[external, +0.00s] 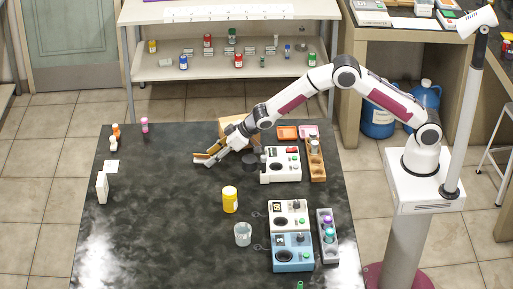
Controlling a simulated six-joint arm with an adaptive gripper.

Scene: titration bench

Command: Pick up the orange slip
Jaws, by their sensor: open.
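A flat orange square (287,132) lies on the dark bench near its back edge, left of a similar pink square (308,131). It is the clearest flat orange piece in view, but I cannot tell whether it is a slip or a shallow tray. My gripper (205,158) is open over the back middle of the bench, to the left of the orange square and apart from it. Its fingers point left and down. A yellow-orange edge shows along the fingers; I cannot tell whether it belongs to the gripper. My gripper seems empty.
A white instrument (281,165) and a wooden vial rack (316,160) stand right of my gripper. A tan block (236,126) is partly hidden behind my arm. A yellow jar (230,199) and a beaker (243,234) stand in front. The left-middle bench (160,215) is clear.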

